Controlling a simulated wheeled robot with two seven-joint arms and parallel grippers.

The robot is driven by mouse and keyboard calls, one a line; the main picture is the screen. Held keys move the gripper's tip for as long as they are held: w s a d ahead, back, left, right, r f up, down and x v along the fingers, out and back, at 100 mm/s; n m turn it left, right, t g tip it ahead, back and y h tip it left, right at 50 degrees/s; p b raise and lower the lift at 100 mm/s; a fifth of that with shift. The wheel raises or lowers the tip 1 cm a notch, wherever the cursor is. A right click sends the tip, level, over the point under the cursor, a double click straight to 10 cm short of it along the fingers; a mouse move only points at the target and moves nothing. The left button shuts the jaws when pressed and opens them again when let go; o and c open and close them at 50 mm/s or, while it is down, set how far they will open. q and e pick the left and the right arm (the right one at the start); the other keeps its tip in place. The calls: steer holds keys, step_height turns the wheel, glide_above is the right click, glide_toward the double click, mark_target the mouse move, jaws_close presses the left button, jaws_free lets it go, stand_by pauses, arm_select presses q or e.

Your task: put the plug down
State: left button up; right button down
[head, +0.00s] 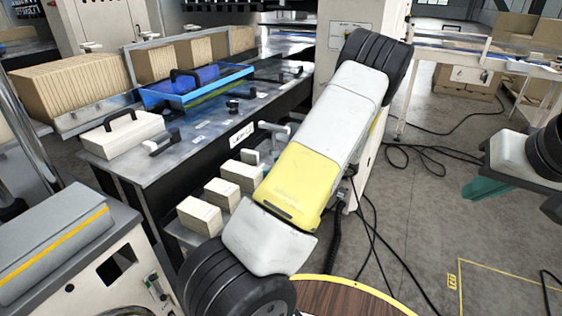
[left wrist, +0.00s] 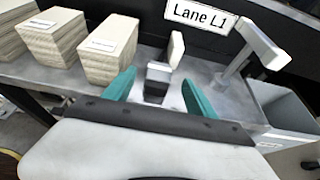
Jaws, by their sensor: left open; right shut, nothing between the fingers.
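A small dark block with a light grey top, which I take for the plug (left wrist: 156,88), stands on the grey shelf in the left wrist view. My left gripper (left wrist: 158,76) has its two teal fingers apart, one on each side of it, with gaps showing. Whether its underside is fully on the shelf is hidden. In the head view, the plug and left fingers do not show; my arm seems to cover them. My right gripper (head: 487,188), teal, is shut and empty at the right, over the floor and far from the shelf.
Several stacks of cream cards (head: 222,193) stand on the shelf beside my left arm. A "Lane L1" label (left wrist: 198,13) marks the edge above. A white-topped post (left wrist: 262,42) and a grey bin (left wrist: 290,105) are to the right. A blue tray (head: 200,85) lies on the bench.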

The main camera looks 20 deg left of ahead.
mark_target(266, 168)
arm_select(q)
steer(key=x, duration=0.5)
steer(key=shift+a+f, duration=0.2)
steer(key=shift+a, duration=0.05)
jaws_close()
